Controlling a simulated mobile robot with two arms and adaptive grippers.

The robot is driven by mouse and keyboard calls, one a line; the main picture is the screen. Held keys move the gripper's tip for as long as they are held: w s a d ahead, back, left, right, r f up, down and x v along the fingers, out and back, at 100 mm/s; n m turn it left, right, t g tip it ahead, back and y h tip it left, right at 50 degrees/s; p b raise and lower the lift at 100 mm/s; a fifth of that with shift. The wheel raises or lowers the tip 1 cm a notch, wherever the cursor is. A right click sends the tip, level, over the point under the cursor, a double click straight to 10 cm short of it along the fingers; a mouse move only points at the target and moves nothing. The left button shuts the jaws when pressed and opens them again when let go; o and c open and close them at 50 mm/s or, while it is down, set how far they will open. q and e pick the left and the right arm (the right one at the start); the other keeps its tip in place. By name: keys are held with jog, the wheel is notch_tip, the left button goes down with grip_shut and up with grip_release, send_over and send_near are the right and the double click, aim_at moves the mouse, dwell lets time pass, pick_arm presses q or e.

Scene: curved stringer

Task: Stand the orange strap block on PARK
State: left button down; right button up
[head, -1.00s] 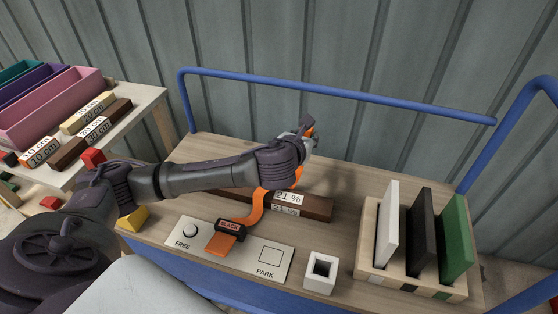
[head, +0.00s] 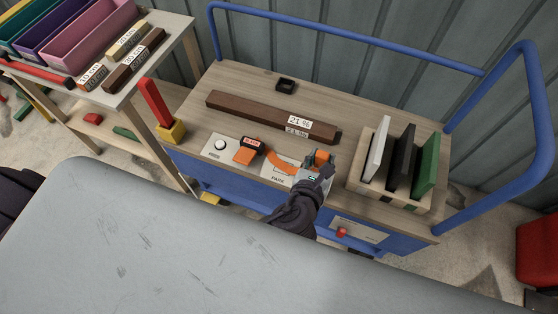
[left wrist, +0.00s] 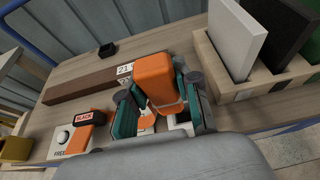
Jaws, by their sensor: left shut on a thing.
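My left gripper (head: 318,168) is shut on the orange strap block (left wrist: 157,80), which shows upright between its teal fingers in the left wrist view. In the head view the gripper is at the right end of the white panel marked FREE and PARK (head: 218,149). An orange strap (head: 282,163) curves from near the block toward the buckle labelled BLACK (head: 252,143). The gripper and strap hide most of the PARK square, and I cannot tell whether the block touches the panel. My right gripper is not in view.
A dark brown bar (head: 260,113) labelled 21 % lies behind the panel. A wooden rack (head: 375,181) with white, black and green plates stands at the right. A yellow block (head: 172,132) with a red stick is at the left. Blue rails (head: 345,39) edge the cart.

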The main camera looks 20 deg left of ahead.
pick_arm(q)
jog(key=w+a+f, duration=0.1)
jog(key=a+f, duration=0.1)
jog(key=a, duration=0.1)
jog(key=w+a+f, duration=0.1)
jog(key=a+f, duration=0.1)
jog(key=a, duration=0.1)
jog(key=w+a+f+b, duration=0.1)
jog(key=a+f, duration=0.1)
jog(key=a, duration=0.2)
jog(key=shift+w+f, duration=0.1)
jog(key=shift+f, duration=0.15)
jog(key=shift+a+f+b, duration=0.1)
jog(key=shift+f+b, duration=0.65)
jog(key=shift+f, duration=1.2)
jog(key=shift+f, duration=0.1)
jog(key=c, duration=0.8)
grip_release()
